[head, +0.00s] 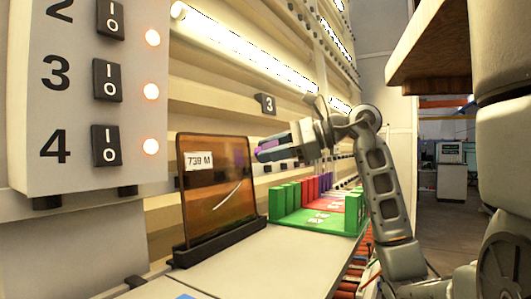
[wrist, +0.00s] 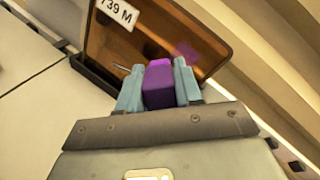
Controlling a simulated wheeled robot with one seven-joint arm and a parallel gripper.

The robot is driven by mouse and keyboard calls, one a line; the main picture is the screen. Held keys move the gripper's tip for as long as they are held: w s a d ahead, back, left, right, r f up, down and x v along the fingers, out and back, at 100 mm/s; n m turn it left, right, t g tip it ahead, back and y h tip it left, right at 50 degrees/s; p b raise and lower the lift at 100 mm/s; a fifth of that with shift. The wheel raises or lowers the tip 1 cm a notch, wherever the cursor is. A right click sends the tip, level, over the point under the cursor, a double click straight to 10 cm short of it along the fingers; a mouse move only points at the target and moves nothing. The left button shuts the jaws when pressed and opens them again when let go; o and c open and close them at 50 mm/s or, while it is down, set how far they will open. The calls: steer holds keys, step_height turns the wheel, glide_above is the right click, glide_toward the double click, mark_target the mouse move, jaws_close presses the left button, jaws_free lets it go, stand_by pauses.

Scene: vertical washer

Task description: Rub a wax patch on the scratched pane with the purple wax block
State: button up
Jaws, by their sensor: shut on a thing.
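The amber pane (head: 215,205) stands upright in a dark base on the bench, with a "739 M" label and a pale curved scratch (head: 227,195) low on its face. It also shows in the wrist view (wrist: 160,30). My gripper (head: 268,150) is shut on the purple wax block (wrist: 158,84), right of the pane's upper part in the head view. The block's tip points at the pane; I cannot tell whether it touches. A faint purple spot (wrist: 187,50) shows on the pane, either wax or a reflection. The fingers partly hide the pane in the wrist view.
A rack (head: 345,222) with green, red and purple blocks stands behind the pane, below my arm. A switch panel (head: 75,100) with lit lamps is at upper left. A tag marked 3 (head: 264,104) is on the wall. The bench front (head: 250,270) is mostly clear.

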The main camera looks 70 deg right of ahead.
steer(key=s, duration=0.1)
steer(key=s+b, duration=0.1)
steer(key=s, duration=0.1)
steer(key=shift+a+r, duration=0.2)
steer(key=shift+a, duration=0.1)
steer(key=shift+w, duration=0.15)
stand_by(0.8)
steer(key=b, duration=0.2)
glide_toward(232, 156)
steer(key=shift+w+a+f, duration=0.65)
steer(key=shift+w+f, duration=0.05)
steer(key=shift+w, duration=0.1)
steer(key=shift+w+d, duration=0.15)
steer(key=shift+w, duration=0.45)
steer(key=shift+w+d, duration=0.15)
steer(key=shift+w, duration=0.45)
steer(key=shift+b+x, duration=0.5)
steer(key=shift+x, duration=0.4)
steer(key=shift+d+r, duration=0.1)
steer(key=shift+d, duration=0.15)
